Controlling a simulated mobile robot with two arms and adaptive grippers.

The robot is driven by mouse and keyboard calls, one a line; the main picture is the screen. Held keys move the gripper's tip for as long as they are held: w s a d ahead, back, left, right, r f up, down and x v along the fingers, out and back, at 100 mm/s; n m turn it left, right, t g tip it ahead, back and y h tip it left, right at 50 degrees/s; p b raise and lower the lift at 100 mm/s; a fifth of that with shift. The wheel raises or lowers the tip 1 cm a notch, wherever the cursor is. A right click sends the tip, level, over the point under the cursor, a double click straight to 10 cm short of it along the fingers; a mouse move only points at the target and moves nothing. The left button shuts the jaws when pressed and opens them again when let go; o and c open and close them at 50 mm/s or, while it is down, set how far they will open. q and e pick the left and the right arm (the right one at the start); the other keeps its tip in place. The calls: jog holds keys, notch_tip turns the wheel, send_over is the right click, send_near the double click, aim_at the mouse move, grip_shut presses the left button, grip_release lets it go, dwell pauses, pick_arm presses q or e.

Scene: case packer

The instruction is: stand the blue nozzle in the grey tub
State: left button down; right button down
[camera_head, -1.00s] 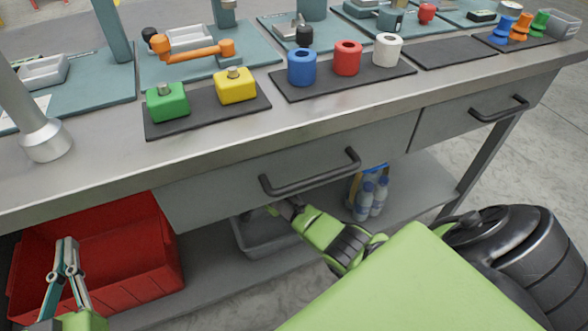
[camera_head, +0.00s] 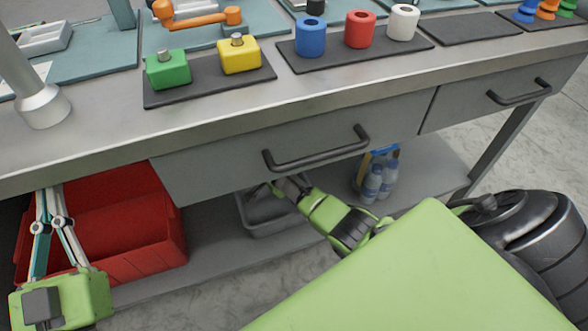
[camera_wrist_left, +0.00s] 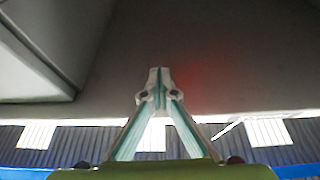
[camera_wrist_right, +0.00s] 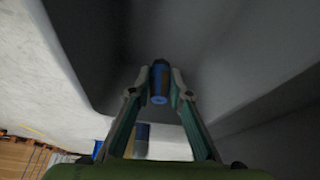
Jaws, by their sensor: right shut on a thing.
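The grey tub (camera_head: 268,228) stands on the lower shelf beneath the drawer; the drawer and my right arm hide part of it. My right gripper (camera_head: 272,188) reaches in under the drawer at the tub, its tips partly hidden. In the right wrist view my right gripper (camera_wrist_right: 160,78) is shut on a dark blue cylinder with a hole in its end, which looks like the blue nozzle (camera_wrist_right: 159,84). Grey walls surround it there; whether it touches a floor I cannot tell. My left gripper (camera_head: 48,195) is shut and empty in front of the red bin, as the left wrist view (camera_wrist_left: 158,76) shows.
The red bin (camera_head: 150,245) stands left of the tub. Bottles (camera_head: 378,180) stand right of it. The drawer handle (camera_head: 318,155) juts out above my right arm. On the bench are green (camera_head: 168,70) and yellow (camera_head: 239,56) blocks and coloured cylinders.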

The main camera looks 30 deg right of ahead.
jog(key=shift+f, duration=0.3)
jog(key=c, duration=1.9)
grip_release()
pick_arm(q)
jog(key=shift+s+r+t, duration=0.2)
jog(key=shift+r+t, duration=0.1)
jog(key=shift+r, duration=0.2)
